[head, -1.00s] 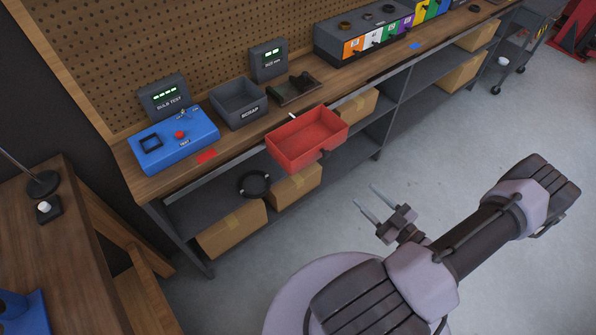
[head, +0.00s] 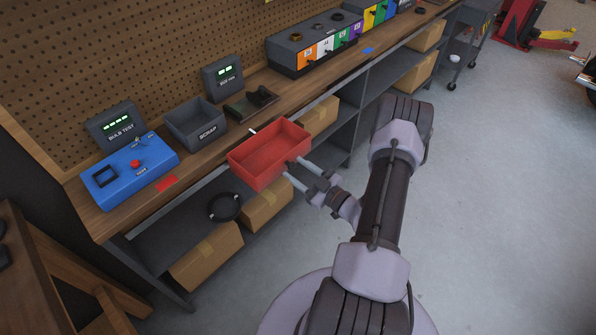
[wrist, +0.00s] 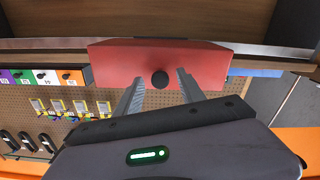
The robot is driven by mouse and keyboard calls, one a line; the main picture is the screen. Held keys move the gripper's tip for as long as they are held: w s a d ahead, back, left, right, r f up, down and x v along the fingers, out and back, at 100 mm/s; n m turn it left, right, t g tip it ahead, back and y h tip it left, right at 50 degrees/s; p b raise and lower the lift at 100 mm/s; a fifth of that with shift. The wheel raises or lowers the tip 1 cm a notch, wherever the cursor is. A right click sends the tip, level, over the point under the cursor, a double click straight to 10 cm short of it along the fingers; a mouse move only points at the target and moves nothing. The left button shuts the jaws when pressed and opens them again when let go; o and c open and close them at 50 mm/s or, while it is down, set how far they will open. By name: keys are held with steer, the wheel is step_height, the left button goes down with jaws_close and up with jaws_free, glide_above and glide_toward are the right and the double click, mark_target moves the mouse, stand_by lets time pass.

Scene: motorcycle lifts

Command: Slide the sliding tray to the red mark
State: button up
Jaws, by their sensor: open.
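The sliding tray (head: 258,166) is a red open box at the front edge of the workbench in the head view. Its red front, with a round dark knob (wrist: 160,78), faces my gripper in the wrist view. My gripper (head: 297,170) is open at the tray's front. In the wrist view its two fingers (wrist: 159,86) stand apart on either side of the knob, and I cannot tell whether they touch it. The red mark (head: 167,184) is a flat patch on the bench's front edge, left of the tray. The inside of the tray looks empty.
A blue bulb test box (head: 130,172) and a grey scrap bin (head: 196,126) stand on the bench behind the edge. A blue mark (head: 368,51) lies farther right along the edge. Cardboard boxes (head: 207,256) and a black ring (head: 224,207) sit on the shelf below.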

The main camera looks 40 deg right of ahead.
steer(key=shift+c, duration=0.3)
jaws_close()
stand_by(1.1)
